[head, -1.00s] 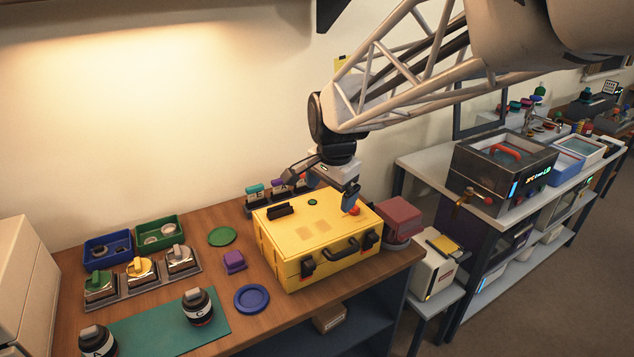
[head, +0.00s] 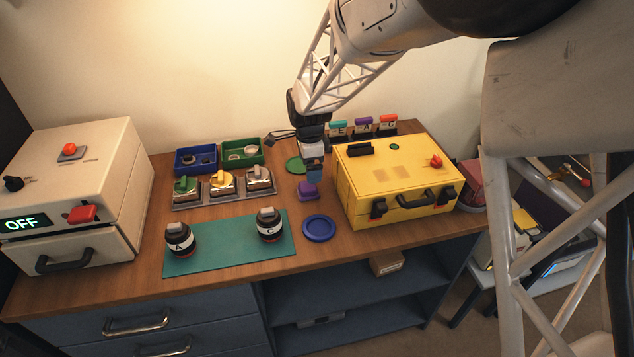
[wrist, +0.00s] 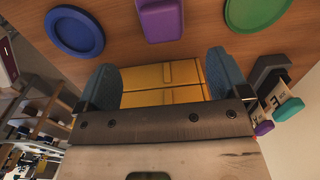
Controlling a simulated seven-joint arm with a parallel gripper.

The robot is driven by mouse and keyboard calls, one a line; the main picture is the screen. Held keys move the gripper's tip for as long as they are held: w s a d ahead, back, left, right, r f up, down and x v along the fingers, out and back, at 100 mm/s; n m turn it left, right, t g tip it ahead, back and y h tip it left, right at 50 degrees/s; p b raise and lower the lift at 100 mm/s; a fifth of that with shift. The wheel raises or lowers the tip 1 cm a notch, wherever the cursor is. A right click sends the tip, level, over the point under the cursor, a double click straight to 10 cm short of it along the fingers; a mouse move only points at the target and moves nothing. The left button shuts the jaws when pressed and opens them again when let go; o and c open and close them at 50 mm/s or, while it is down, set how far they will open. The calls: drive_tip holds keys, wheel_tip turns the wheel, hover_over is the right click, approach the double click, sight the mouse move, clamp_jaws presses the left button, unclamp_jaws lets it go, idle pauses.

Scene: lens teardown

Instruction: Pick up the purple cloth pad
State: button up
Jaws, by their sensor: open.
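The purple cloth pad (head: 307,191) is a small block with a raised grip on top. It sits on the wooden bench between the blue round dish and the green disc. In the wrist view the pad (wrist: 159,20) is at the top, beyond my fingertips and apart from them. My gripper (head: 315,172) is open and empty, close above the pad and partly in front of it in the head view. In the wrist view my two blue fingers (wrist: 162,78) stand wide apart, with the yellow case showing between them.
The yellow case (head: 390,175) stands just right of the pad. The blue dish (head: 319,228) lies in front and the green disc (head: 294,164) behind. A metal tray with colored-handled blocks (head: 222,186) is to the left. The teal mat (head: 215,250) holds two jars.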

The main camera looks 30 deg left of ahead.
sight(308, 189)
drive_tip(key=shift+s+a+f, duration=0.1)
drive_tip(key=shift+a+f, duration=0.1)
drive_tip(key=shift+a, duration=0.05)
drive_tip(key=shift+f, duration=1.3)
drive_tip(key=shift+a+f, duration=0.1)
drive_tip(key=shift+f, duration=2.5)
drive_tip(key=c, duration=1.1)
